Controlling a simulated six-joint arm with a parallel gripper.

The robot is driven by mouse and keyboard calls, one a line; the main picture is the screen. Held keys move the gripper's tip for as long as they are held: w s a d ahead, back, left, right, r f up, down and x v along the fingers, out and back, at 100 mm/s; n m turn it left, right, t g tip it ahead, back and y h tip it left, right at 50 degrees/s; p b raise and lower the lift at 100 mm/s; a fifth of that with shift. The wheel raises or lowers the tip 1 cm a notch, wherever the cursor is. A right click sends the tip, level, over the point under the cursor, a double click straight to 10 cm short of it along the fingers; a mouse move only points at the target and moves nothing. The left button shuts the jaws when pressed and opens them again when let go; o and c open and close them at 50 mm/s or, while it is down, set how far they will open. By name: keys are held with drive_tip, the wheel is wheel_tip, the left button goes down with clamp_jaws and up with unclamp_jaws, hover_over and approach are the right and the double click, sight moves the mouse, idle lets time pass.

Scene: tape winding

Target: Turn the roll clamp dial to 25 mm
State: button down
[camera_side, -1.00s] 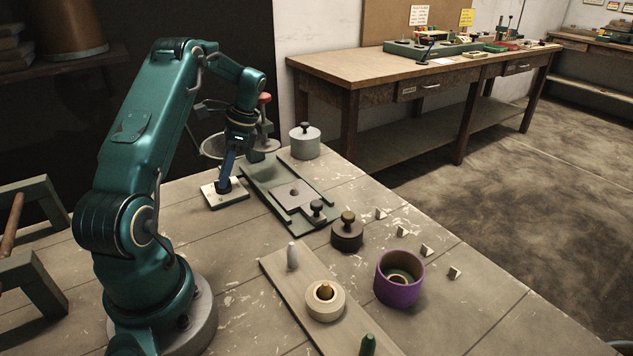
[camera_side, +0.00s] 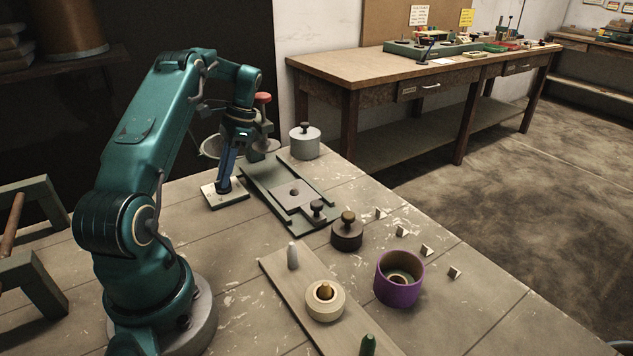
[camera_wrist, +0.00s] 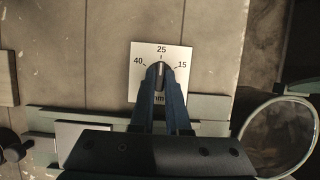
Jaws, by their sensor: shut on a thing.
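The roll clamp dial is a dark knob (camera_wrist: 161,72) on a pale square plate (camera_wrist: 180,57) marked 40, 25 and 15, with "mm" below. In the wrist view the knob's light pointer line points up toward the 25 mark. My gripper (camera_wrist: 161,80) is shut on the knob, its two blue fingers on either side of it. In the side view my gripper (camera_side: 224,186) reaches down onto the plate (camera_side: 232,200), at the left of the green-grey clamp base (camera_side: 262,196). The fingers hide most of the knob there.
A grey weight (camera_side: 305,143) stands behind the clamp and a dark weight (camera_side: 347,235) to its right. In front are a board (camera_side: 285,278) with pegs, a cream tape roll (camera_side: 325,304) and a purple ring (camera_side: 398,284). Several small pale pieces line the right side.

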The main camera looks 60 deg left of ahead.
sight(232, 188)
drive_tip(key=c, duration=0.9)
unclamp_jaws()
drive_tip(key=shift+w+r, duration=0.3)
drive_tip(key=shift+r, duration=0.25)
wheel_tip(232, 188, up, 9)
drive_tip(key=shift+w+f, duration=0.15)
drive_tip(key=shift+w, duration=0.15)
